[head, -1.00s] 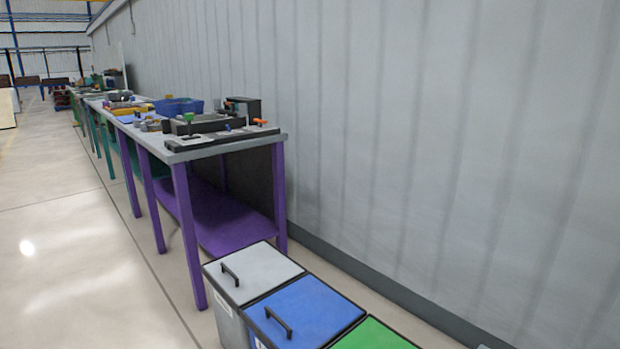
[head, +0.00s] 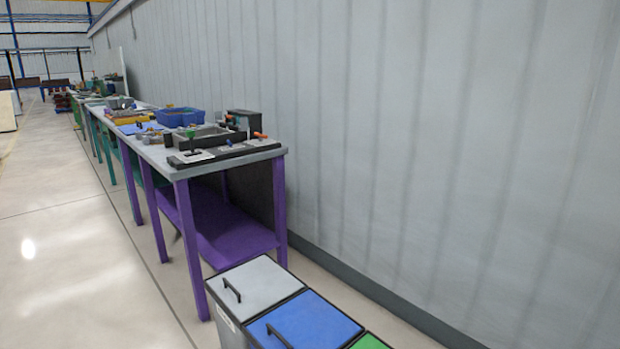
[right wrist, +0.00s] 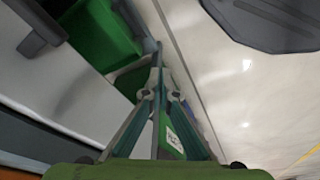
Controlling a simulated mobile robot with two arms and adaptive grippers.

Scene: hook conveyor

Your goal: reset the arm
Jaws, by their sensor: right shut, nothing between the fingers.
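My right gripper (right wrist: 155,78) shows in the right wrist view. Its two fingers converge to a shut tip with nothing held between them. Behind the fingers are the floor and a green container with a white label (right wrist: 172,138), partly hidden by the fingers. Neither gripper nor arm shows in the head view, and my left gripper is in no view.
A long workbench with purple legs (head: 192,240) runs along a grey wall (head: 420,130). Tools and a blue bin (head: 180,117) stand on it. Lidded bins, grey (head: 262,284), blue (head: 318,325) and green (head: 370,343), stand close in front. Open floor (head: 70,250) lies left.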

